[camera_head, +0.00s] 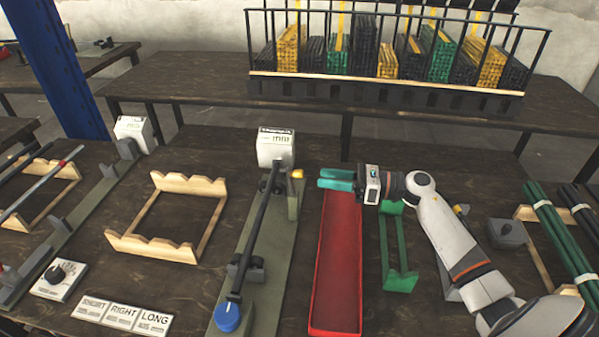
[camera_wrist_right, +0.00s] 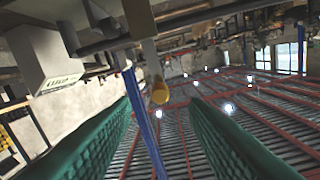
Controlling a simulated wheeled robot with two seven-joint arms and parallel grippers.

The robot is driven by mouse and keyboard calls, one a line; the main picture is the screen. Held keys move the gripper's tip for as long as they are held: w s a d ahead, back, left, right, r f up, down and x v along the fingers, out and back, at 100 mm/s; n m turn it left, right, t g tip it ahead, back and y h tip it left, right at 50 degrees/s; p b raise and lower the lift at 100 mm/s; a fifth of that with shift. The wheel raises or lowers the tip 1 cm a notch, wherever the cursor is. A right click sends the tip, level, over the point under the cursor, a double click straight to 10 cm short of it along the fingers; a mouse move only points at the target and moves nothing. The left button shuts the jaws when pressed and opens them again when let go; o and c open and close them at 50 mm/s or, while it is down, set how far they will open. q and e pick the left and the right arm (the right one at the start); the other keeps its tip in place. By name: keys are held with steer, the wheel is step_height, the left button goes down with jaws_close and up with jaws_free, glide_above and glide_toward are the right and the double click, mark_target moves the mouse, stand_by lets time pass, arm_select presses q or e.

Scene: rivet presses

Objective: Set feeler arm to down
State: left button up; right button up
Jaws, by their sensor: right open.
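The green gauge bench (camera_head: 250,260) in the middle carries a white box marked "mm" (camera_head: 276,147) at its far end. Beside this box a short lever with a yellow end (camera_head: 297,174), apparently the feeler arm, sticks out to the right. In the right wrist view its yellow tip (camera_wrist_right: 160,94) appears between my two green fingers, at the end of a grey bar. My right gripper (camera_head: 336,180) is open and points left at the lever, just short of it in the head view. Whether the lever is up or down is unclear. My left gripper is out of view.
A wooden cradle (camera_head: 207,245) stands left, above label plates (camera_head: 122,316). A bin of bars stands behind.

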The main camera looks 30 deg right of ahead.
mark_target(299, 174)
steer(key=shift+p+x, duration=0.8)
steer(key=shift+x, duration=3.05)
steer(key=shift+s, duration=0.1)
steer(key=shift+c, duration=0.5)
jaws_close()
